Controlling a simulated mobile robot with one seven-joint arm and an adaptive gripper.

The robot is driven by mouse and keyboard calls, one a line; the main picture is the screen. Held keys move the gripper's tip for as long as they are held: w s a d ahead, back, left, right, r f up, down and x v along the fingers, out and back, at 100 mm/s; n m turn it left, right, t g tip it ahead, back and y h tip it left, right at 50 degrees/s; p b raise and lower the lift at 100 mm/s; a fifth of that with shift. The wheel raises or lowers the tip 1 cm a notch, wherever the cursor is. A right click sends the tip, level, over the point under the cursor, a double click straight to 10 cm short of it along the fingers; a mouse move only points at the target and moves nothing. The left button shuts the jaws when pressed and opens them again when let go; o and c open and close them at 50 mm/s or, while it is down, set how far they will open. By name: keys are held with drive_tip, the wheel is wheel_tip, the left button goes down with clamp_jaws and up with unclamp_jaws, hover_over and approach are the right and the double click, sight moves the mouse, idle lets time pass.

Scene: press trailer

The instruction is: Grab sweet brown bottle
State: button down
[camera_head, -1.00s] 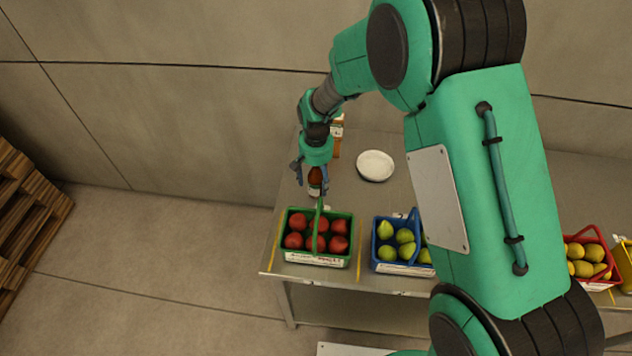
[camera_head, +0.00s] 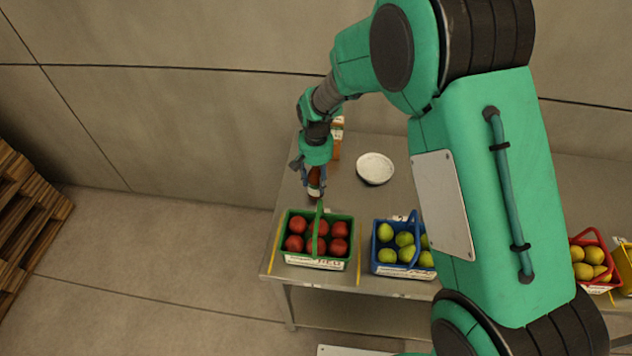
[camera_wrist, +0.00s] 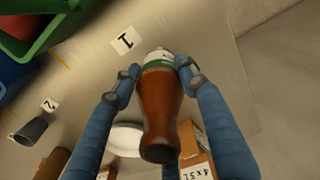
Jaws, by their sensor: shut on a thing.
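The brown bottle (camera_wrist: 159,108) is in the middle of the wrist view, with a green and white label near its far end. My gripper (camera_wrist: 158,72) has its blue fingers on both sides of the bottle and is shut on it. In the head view, the bottle (camera_head: 314,180) is between the fingers of my gripper (camera_head: 311,178), just behind the green basket. Part of the bottle is hidden by the fingers. I cannot tell from these views whether it touches the table.
A green basket of red fruit (camera_head: 291,259) stands in front of the gripper, its handle close to the fingers. A blue basket of green fruit (camera_head: 400,271) is to its right. A white plate (camera_head: 375,168) and a brown-and-white carton (camera_head: 337,140) are behind on the metal table (camera_head: 365,210).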

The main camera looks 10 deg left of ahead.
wheel_tip(320, 180, up, 9)
drive_tip(key=shift+f+p, duration=0.1)
drive_tip(key=shift+p, duration=0.45)
drive_tip(key=shift+d, duration=0.1)
idle(0.4)
